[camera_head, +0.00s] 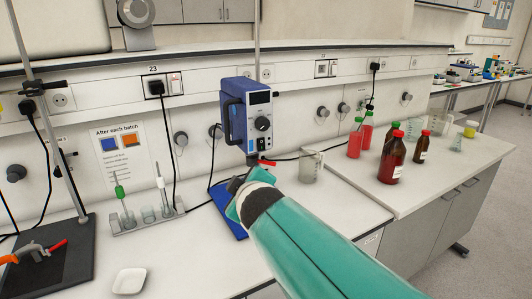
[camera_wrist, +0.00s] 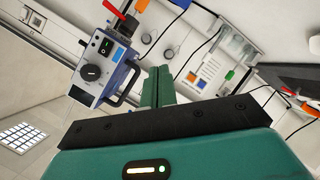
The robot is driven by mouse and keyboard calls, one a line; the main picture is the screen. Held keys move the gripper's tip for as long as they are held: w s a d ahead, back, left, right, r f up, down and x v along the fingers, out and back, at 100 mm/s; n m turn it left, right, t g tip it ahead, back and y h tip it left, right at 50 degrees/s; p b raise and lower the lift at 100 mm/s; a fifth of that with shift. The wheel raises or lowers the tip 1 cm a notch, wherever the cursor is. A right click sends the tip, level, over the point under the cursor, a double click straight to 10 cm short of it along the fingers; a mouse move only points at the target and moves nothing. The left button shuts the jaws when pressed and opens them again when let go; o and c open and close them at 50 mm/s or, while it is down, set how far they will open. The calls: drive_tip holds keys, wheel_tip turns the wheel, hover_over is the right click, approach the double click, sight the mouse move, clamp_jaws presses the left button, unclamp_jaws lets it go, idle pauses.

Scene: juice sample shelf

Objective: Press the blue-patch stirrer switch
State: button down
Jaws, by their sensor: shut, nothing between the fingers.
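The blue stirrer (camera_head: 234,112) stands at the bench's back, its panel carrying a display (camera_head: 259,97), a black knob (camera_head: 262,123) and a small dark switch (camera_head: 261,143) below. In the wrist view the stirrer (camera_wrist: 122,75) appears upside down at upper left; its black switch (camera_wrist: 106,46) has a small green mark. Its knob (camera_wrist: 90,73) also shows. My gripper (camera_wrist: 159,70) is shut and empty, its green fingers right of the stirrer body in that view, apart in the picture. In the head view my gripper (camera_head: 240,185) is below the panel, partly hidden by my wrist.
A wall sheet (camera_head: 120,150) shows blue and orange patches. A rack (camera_head: 145,218) with tubes stands left. A beaker (camera_head: 311,166) and brown bottles (camera_head: 392,157) stand right. A cable and a red-tipped part (camera_head: 267,162) lie close to my gripper. A white dish (camera_head: 129,281) is at front left.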

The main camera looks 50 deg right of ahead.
sight(262, 150)
drive_tip(key=s+d+r+n+t+y, duration=0.1)
drive_tip(key=s+d+n+t, duration=0.3)
drive_tip(key=d+n, duration=0.6)
drive_tip(key=shift+s+d+r+n+y, duration=0.35)
drive_tip(key=shift+s+d+r, duration=0.3)
drive_tip(key=shift+s, duration=0.4)
drive_tip(key=x, duration=1.4)
drive_tip(key=shift+a, duration=0.1)
drive_tip(key=shift+w, duration=0.15)
drive_tip(key=shift+f, duration=0.15)
